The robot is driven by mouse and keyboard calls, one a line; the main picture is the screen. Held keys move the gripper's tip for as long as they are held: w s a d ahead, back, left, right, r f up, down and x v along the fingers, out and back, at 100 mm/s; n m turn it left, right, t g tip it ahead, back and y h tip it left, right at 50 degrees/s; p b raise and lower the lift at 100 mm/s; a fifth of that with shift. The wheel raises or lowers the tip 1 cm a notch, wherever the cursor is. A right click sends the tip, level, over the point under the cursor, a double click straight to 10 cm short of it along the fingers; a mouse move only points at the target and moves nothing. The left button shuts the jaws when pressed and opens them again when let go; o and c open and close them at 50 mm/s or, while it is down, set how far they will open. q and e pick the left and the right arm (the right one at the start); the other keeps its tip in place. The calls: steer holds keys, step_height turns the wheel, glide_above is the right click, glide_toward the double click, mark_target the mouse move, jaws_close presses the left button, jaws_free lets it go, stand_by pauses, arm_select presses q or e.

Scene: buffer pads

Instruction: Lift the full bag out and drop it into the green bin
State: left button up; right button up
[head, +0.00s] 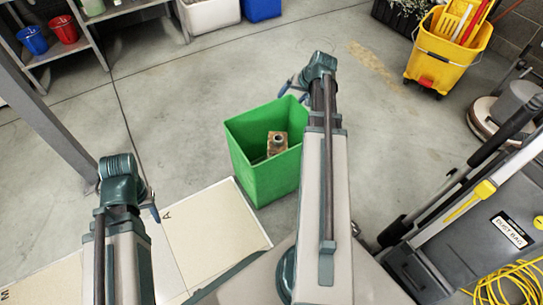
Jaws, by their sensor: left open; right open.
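The green bin (270,185) stands on the floor in the middle of the head view. A tan-brown bag-like object with a round grey collar (277,143) is inside it; its lower part is hard to make out. My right gripper (287,88) is open and empty, just beyond the bin's far rim. My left gripper (152,209) is open and empty over pale floor panels, left of the bin. The grey machine with a "DUST BAG" label (508,231) is at the right edge; whether its compartment holds anything cannot be seen.
A yellow mop bucket (447,58) stands at the upper right. Coiled yellow cable (508,284) lies at the lower right. A shelf with a blue bucket (33,40) and a red bucket (63,29) is at the upper left. Concrete floor around the bin is mostly clear.

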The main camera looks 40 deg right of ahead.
steer(key=p+v, duration=1)
steer(key=v, duration=0.2)
steer(key=shift+s+r, duration=0.2)
steer(key=shift+r, duration=0.1)
